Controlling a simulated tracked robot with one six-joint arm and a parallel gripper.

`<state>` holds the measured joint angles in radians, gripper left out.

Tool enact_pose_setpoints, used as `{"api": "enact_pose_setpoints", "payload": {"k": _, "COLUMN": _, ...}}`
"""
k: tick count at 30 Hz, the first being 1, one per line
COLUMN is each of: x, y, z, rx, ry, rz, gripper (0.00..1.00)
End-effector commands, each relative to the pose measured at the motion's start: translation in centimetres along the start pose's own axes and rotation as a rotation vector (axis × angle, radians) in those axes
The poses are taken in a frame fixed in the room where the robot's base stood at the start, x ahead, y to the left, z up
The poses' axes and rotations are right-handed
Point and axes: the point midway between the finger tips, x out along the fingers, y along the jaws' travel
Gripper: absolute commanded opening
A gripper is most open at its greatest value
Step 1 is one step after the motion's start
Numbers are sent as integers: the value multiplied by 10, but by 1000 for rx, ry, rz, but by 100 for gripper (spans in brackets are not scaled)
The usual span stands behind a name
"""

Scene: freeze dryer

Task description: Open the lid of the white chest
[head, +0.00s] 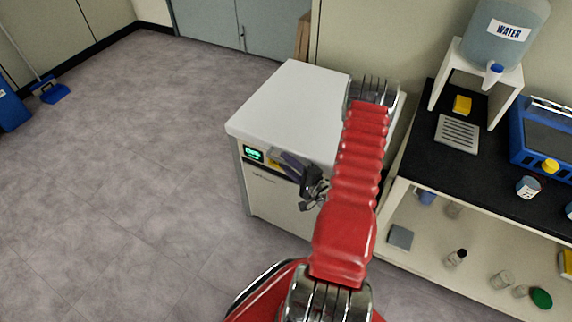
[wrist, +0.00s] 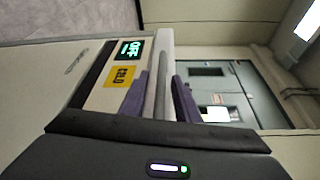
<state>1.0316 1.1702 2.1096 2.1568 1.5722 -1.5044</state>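The white chest (head: 272,190) stands against the back wall, and its flat white lid (head: 290,100) lies down on it. My gripper (head: 290,160) is at the chest's upper front edge, partly hidden by its own dark body. In the wrist view the two purple fingers of my gripper (wrist: 159,97) stand apart. The pale front edge of the lid (wrist: 163,60) runs between them, one finger on each side. I cannot tell whether both fingers press on it.
The chest's front has a green display (head: 253,154) reading OFF and a yellow COLD label (wrist: 121,76). A black-topped bench (head: 425,165) stands close to the right, with a water jug (head: 505,35) on a stand. The floor to the left is mostly clear.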

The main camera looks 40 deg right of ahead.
Motion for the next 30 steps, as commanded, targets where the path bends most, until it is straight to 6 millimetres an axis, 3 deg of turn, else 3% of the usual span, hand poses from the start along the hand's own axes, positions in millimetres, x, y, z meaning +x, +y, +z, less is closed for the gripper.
{"api": "enact_pose_setpoints", "payload": {"k": 8, "x": 1, "y": 0, "z": 0, "rx": 0, "ry": 0, "rz": 0, "gripper": 29}}
{"api": "enact_pose_setpoints", "payload": {"k": 21, "x": 1, "y": 0, "z": 0, "rx": 1, "ry": 0, "rz": 1, "gripper": 0}}
{"api": "enact_pose_setpoints", "payload": {"k": 30, "x": 0, "y": 1, "z": 0, "rx": 2, "ry": 1, "rz": 3, "gripper": 0}}
